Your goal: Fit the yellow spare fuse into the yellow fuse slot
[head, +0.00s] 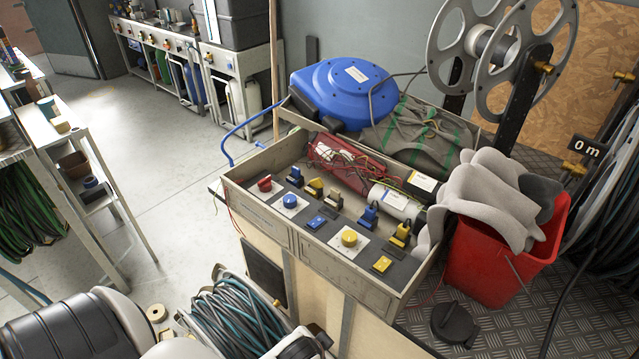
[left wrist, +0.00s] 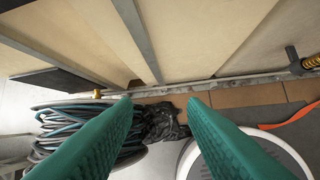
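Several yellow pieces sit in the shallow wooden tray (head: 262,216) on the cart in the head view. A yellow block (head: 314,187) is in the back row, and a yellow upright piece (head: 400,234) stands farther right. A round yellow knob (head: 348,238) on a white plate and a small flat yellow piece (head: 381,264) are nearer the front. I cannot tell which is the spare fuse or which holds the slot. My left gripper (left wrist: 160,102) has its two green fingers apart and empty, below the tray and facing the cart's lower front. My right gripper is not seen.
Blue pieces, a blue knob (head: 290,201) and a red piece (head: 264,183) share the tray. A blue reel (head: 343,88) stands behind it, a red bucket (head: 490,265) with grey cloth to the right. A coiled hose reel (head: 235,315) stands in front of the cart.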

